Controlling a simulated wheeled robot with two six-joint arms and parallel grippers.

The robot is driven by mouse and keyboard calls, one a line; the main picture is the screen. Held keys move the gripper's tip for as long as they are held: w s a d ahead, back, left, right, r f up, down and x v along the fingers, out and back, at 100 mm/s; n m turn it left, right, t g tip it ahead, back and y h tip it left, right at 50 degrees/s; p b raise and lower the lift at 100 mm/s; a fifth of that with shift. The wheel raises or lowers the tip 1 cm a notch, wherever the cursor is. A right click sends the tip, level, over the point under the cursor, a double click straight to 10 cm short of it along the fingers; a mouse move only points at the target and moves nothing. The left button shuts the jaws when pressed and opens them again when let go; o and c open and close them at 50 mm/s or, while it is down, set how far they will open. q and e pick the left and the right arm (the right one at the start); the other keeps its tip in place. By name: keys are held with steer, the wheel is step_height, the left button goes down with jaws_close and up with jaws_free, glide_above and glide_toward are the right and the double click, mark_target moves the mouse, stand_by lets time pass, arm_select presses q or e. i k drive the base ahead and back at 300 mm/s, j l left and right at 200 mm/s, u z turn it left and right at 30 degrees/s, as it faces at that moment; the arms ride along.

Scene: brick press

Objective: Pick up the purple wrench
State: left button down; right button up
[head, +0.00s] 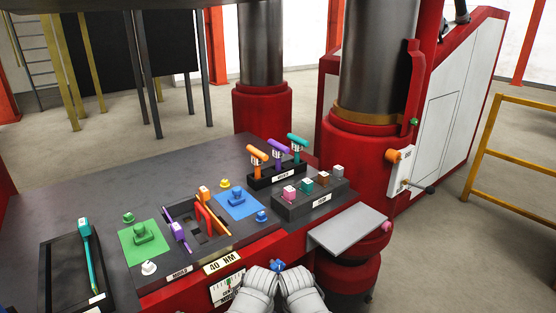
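A purple-handled tool (277,149), which looks like the purple wrench, stands in a black rack (287,179) at the back right of the bench. It stands between an orange-handled tool (257,153) and a teal-handled tool (298,141). Another purple piece (179,232) sits at the mould recess in the bench. Two white rounded shapes at the bottom centre look like my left gripper (261,280) and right gripper (298,281), side by side. Both are well in front of and below the rack. Their fingers do not show clearly, and neither visibly touches the purple-handled tool.
A grey block (311,203) with several coloured pegs stands right of the rack. Green (137,257) and blue (250,210) plates flank the recess. A black tray (60,283) with a teal tool lies at left. A large press column (372,60) rises behind right.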

mark_target(279, 151)
steer(key=i+l, duration=0.15)
steer(key=l, duration=0.35)
steer(key=i+l, duration=0.1)
steer(key=l, duration=0.4)
steer(key=i+l+u, duration=0.1)
steer(key=l, duration=0.4)
steer(key=i+l, duration=0.2)
steer(key=l, duration=0.3)
steer(key=i+l, duration=0.1)
steer(key=l, duration=0.4)
steer(key=i+l+u, duration=0.1)
steer(key=l, duration=0.45)
